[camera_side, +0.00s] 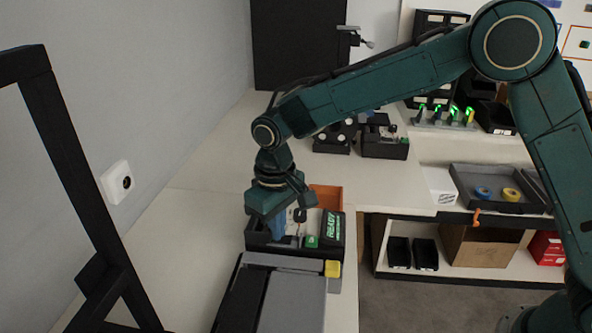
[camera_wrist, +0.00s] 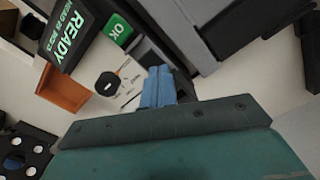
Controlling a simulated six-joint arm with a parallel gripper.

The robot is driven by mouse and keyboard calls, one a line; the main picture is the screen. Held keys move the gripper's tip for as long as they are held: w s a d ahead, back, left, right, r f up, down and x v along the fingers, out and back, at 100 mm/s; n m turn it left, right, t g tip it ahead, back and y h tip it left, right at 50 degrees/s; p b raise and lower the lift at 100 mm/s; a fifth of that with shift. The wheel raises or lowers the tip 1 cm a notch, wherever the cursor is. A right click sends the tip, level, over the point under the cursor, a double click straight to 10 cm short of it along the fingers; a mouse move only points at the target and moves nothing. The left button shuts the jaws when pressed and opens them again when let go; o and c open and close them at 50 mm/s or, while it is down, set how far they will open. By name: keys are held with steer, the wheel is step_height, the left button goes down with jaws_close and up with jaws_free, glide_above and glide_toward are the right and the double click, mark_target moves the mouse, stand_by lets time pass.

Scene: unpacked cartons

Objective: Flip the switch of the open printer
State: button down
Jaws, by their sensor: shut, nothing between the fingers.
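The printer is a dark box (camera_side: 265,250) in the side view, with a READY screen (camera_side: 333,225) and a green OK button (camera_side: 312,241). The wrist view also shows the screen (camera_wrist: 72,30) and OK button (camera_wrist: 118,28). A black rounded switch (camera_wrist: 107,84) sits on a pale panel with small markings; its setting is unclear. An orange part (camera_wrist: 62,88) lies beside the panel. My gripper (camera_wrist: 158,75) has blue fingers closed together and empty. In the side view my gripper (camera_side: 278,236) points down over the printer, left of the switch (camera_side: 300,214); contact cannot be told.
A grey-topped machine with a yellow button (camera_side: 332,268) stands directly in front of the printer. Dark boxes (camera_side: 385,148) stand behind on the table. A tray with tape rolls (camera_side: 498,191) is at the right. The white table left of the printer is clear.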

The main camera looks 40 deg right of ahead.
steer(key=shift+r, duration=3.4)
steer(key=shift+r, duration=0.1)
